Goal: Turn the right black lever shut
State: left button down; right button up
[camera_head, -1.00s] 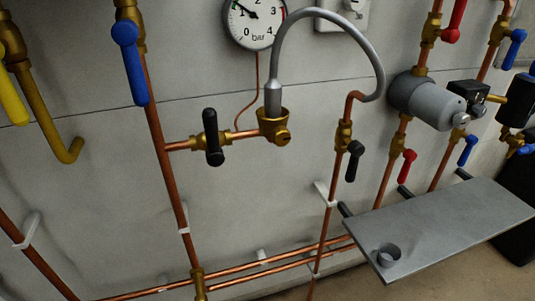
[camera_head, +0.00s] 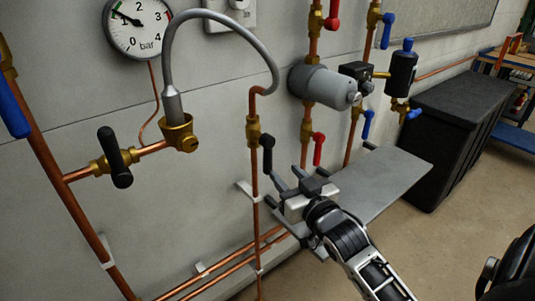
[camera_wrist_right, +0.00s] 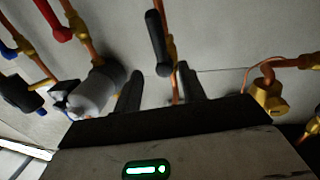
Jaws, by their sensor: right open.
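The right black lever (camera_head: 267,155) sits on a brass valve (camera_head: 253,131) on a vertical copper pipe under the grey hose. Its handle hangs down, roughly along the pipe. In the right wrist view the lever (camera_wrist_right: 157,43) shows beyond the fingertips, roughly in line with the gap between them. My right gripper (camera_head: 284,184) is open and empty, just below and right of the lever in the head view. In the right wrist view its two dark fingers (camera_wrist_right: 160,78) stand apart. Whether they touch anything is unclear. My left gripper is out of view.
A second black lever (camera_head: 115,158) is on the horizontal pipe at left. A red lever (camera_head: 318,149) and grey pump (camera_head: 325,86) are close right of the gripper. A grey shelf (camera_head: 395,175) lies beside and partly behind my right arm. A black chest (camera_head: 462,125) stands farther right.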

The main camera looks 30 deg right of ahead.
aim_at(270, 157)
jog(key=w, duration=0.6)
jog(key=w+d, duration=0.1)
jog(key=w, duration=0.3)
grip_shut()
